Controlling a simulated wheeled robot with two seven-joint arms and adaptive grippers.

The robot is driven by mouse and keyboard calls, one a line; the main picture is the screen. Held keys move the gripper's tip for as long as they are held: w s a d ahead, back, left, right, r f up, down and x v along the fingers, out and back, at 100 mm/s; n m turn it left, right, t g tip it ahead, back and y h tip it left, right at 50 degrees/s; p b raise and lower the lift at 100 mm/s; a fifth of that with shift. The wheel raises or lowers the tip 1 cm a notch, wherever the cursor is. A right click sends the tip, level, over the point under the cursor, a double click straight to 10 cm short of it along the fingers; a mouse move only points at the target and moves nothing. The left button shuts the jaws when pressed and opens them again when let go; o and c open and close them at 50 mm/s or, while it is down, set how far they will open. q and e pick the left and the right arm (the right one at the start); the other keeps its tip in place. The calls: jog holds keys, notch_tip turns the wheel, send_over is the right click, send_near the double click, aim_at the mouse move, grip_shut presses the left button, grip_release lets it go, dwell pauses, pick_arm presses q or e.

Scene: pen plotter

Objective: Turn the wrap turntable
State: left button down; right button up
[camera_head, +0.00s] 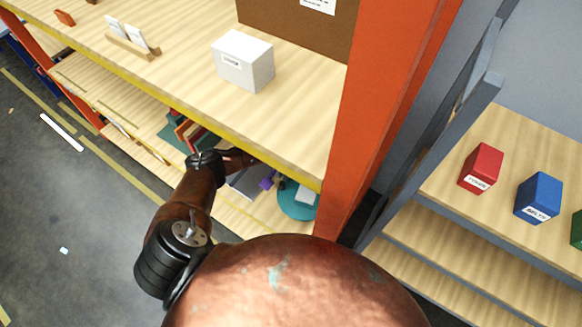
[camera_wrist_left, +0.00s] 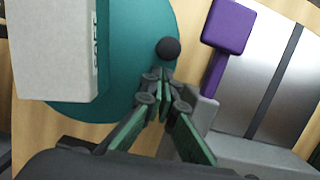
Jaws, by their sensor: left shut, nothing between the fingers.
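The wrap turntable is a teal disc (camera_head: 291,208) on the lower shelf, partly hidden under the upper shelf's edge. It also shows in the left wrist view (camera_wrist_left: 140,85). A white box (camera_wrist_left: 60,50) with dark lettering stands on its left part, and a black round knob (camera_wrist_left: 168,48) sits near its right rim. My left gripper (camera_wrist_left: 163,76) is shut and empty, its fingertips just below the knob in the picture. I cannot tell whether they touch it. In the head view, my left gripper (camera_head: 240,159) reaches in at the shelf edge, its tips not clear. My right gripper is not in view.
A grey machine (camera_wrist_left: 262,75) with a purple block (camera_wrist_left: 230,27) stands close right of the turntable. The upper shelf (camera_head: 180,62) with a yellow edge overhangs it and carries a white box (camera_head: 243,61). An orange post (camera_head: 375,110) rises on the right.

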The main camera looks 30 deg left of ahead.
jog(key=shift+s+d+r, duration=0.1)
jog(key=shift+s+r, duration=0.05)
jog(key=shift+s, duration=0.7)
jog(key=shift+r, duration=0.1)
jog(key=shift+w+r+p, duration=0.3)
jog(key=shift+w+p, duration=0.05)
jog(key=shift+p, duration=0.2)
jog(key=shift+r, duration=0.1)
